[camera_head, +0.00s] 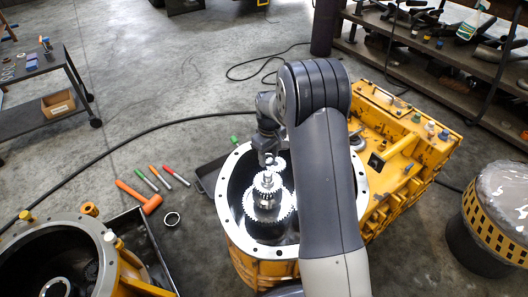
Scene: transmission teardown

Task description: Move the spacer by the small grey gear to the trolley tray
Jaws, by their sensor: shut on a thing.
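My gripper (268,157) is over the open yellow housing (286,252), above the far side of the gear stack. Its fingers are closed on a small part at the tips, most likely the spacer; the part is mostly hidden. Just beside the fingertips a small grey gear (279,166) shows in part. In front stands a shaft with stacked silver gears (267,200). The trolley (35,92) stands far off at the upper left; its dark upper tray (22,72) bears several small parts.
A cardboard box (58,104) sits on the trolley's lower shelf. An orange hammer (138,197), several coloured-handled tools and a metal ring (172,219) lie on the floor. A second yellow housing (60,240) is at the lower left. A black cable crosses the floor.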

